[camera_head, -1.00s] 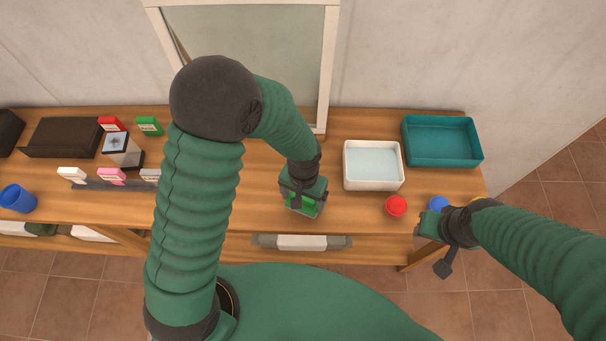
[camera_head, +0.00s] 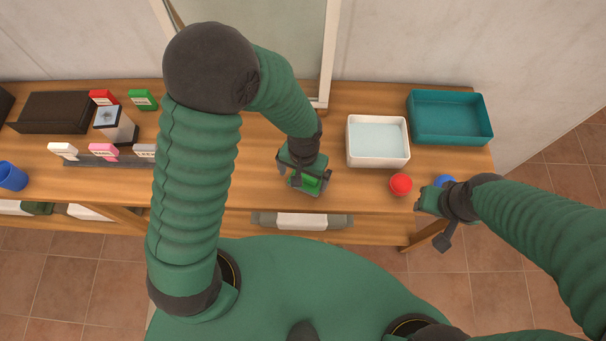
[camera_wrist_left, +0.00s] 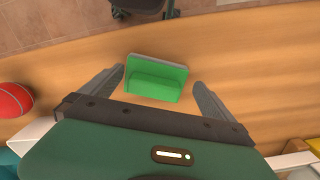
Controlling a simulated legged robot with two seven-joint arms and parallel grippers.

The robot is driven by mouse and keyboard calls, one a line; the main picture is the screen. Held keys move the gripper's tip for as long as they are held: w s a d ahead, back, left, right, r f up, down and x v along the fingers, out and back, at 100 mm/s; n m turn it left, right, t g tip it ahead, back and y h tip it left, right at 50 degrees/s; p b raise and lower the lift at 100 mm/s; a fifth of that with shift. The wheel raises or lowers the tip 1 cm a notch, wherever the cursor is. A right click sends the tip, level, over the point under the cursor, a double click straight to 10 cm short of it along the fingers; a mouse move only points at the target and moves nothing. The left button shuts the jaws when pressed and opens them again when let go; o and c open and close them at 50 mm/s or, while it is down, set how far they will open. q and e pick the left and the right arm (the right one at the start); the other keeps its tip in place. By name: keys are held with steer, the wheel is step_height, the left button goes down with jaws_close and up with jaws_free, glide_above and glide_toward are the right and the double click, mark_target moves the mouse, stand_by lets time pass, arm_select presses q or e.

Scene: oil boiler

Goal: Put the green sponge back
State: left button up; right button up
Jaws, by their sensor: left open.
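The green sponge (camera_head: 311,184) lies on the wooden table in front of the white tray's left side. It has a grey edge and shows whole in the left wrist view (camera_wrist_left: 155,82). My left gripper (camera_head: 314,181) is right above it and open. Its two fingers stand on either side of the sponge, with a gap on both sides in the wrist view. In the head view the gripper partly hides the sponge. My right gripper (camera_head: 428,201) is at the table's front right, near a blue ball; its jaws are too small to read.
A white tray (camera_head: 352,156) with pale blue contents and a teal tray (camera_head: 450,136) stand at the right back. A red ball (camera_head: 401,184) and a blue ball (camera_head: 444,181) are in front. Boxes and a labelled rack (camera_head: 110,160) stand left. A framed panel leans behind.

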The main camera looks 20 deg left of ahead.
arm_select(q)
step_height(320, 180, up, 11)
steer(key=s+a+n+t, duration=0.1)
steer(key=s+a+t, duration=0.1)
steer(key=a, duration=0.5)
steer(key=shift+s+a+r+t, duration=0.35)
steer(key=shift+s+r+t, duration=0.1)
steer(key=shift+s, duration=0.15)
steer(key=shift+s, duration=0.15)
